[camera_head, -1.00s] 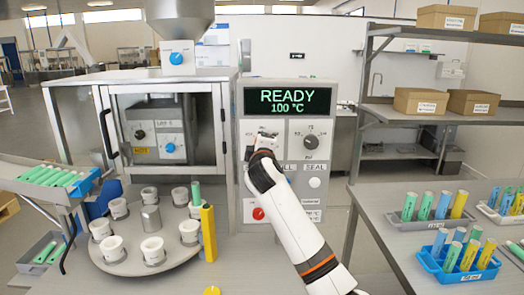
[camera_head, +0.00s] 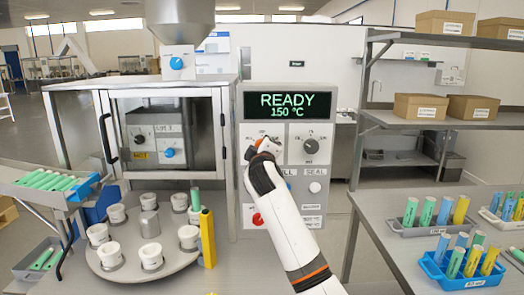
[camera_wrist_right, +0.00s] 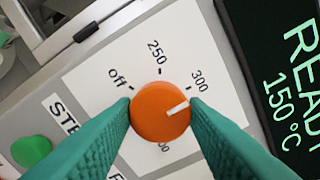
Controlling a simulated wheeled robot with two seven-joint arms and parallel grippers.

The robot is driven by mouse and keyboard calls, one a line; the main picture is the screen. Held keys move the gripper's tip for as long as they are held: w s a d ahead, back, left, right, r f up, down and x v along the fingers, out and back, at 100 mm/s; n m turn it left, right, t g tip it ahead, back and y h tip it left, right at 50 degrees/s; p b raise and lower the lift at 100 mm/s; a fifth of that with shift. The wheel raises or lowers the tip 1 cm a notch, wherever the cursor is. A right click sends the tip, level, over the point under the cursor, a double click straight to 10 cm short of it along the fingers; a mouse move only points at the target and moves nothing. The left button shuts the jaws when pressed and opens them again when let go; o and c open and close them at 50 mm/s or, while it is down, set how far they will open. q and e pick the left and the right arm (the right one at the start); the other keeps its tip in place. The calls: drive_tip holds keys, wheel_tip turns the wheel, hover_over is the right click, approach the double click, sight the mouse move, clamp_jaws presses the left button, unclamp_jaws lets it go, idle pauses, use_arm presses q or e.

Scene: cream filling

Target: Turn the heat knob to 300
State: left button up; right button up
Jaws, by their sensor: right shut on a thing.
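My right gripper (camera_head: 262,146) is at the front panel of the machine and covers the heat knob in the head view. In the right wrist view its green fingers (camera_wrist_right: 160,120) are shut on the sides of the orange heat knob (camera_wrist_right: 155,115). The knob's white pointer mark lies close to the 300 mark (camera_wrist_right: 199,81), slightly to its lower side in that view. The marks off and 250 also show; a lower label is partly hidden. The display (camera_head: 288,104) reads READY 150 °C. My left gripper is not in view.
A second dial (camera_head: 311,145) sits right of the heat knob. Buttons lie below, including a red one (camera_head: 257,219) beside my arm. A round turntable (camera_head: 125,262) with white cups stands at left. Racks of coloured tubes (camera_head: 460,275) stand on the right table.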

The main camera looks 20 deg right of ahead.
drive_tip(key=shift+f, duration=0.1)
drive_tip(key=o, duration=1)
drive_tip(key=shift+c, duration=0.2)
drive_tip(key=shift+s, duration=0.15)
drive_tip(key=b+v, duration=0.2)
drive_tip(key=v, duration=0.9)
drive_tip(key=shift+s+b, duration=0.35)
drive_tip(key=shift+b, duration=0.05)
drive_tip(key=shift+a, duration=0.15)
